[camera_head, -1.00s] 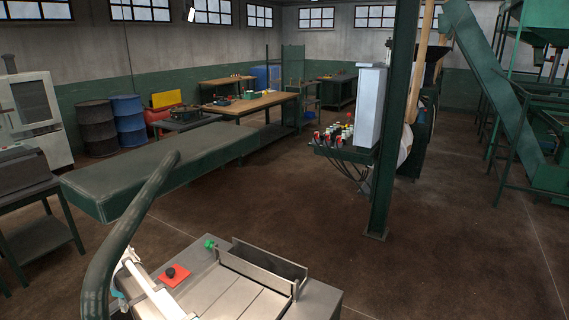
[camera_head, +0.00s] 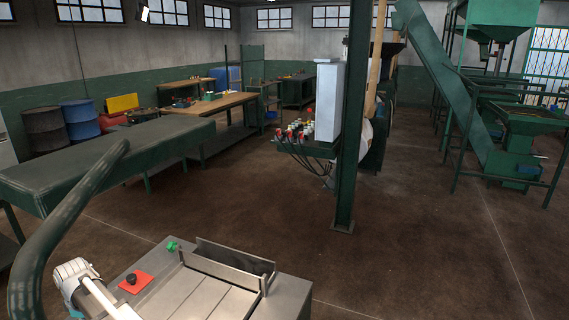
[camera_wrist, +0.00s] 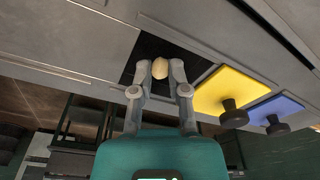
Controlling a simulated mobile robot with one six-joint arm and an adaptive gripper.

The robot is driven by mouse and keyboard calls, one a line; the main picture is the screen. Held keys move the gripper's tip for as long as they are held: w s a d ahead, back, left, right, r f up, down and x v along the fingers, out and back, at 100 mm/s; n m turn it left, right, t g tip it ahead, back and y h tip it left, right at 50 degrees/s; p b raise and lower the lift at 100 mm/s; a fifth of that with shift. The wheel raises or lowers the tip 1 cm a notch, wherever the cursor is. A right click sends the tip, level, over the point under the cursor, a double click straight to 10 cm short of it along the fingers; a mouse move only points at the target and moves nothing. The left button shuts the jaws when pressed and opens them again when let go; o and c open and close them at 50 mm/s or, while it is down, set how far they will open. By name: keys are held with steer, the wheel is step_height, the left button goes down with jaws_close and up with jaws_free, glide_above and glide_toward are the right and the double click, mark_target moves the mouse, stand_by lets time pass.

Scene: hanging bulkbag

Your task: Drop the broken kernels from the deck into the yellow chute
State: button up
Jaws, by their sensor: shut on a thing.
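In the wrist view my gripper (camera_wrist: 160,70) is shut on a single pale tan kernel (camera_wrist: 160,68), held between its fingertips. Behind the fingertips is a dark square opening (camera_wrist: 147,48) in the grey metal deck (camera_wrist: 99,30). A yellow plate with a black knob (camera_wrist: 228,88) lies just right of the opening; whether it belongs to the yellow chute I cannot tell. In the head view a grey deck (camera_head: 199,298) is at the bottom with upright metal plates. My gripper and the kernel do not show there. I see no other kernels.
A blue plate (camera_wrist: 279,106) with a black knob lies right of the yellow one. Brown floor (camera_head: 410,250) on the right is clear.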

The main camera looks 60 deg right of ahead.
steer(key=shift+f+b, duration=1.05)
steer(key=shift+f, duration=0.3)
steer(key=o, duration=0.7)
steer(key=shift+r, duration=0.15)
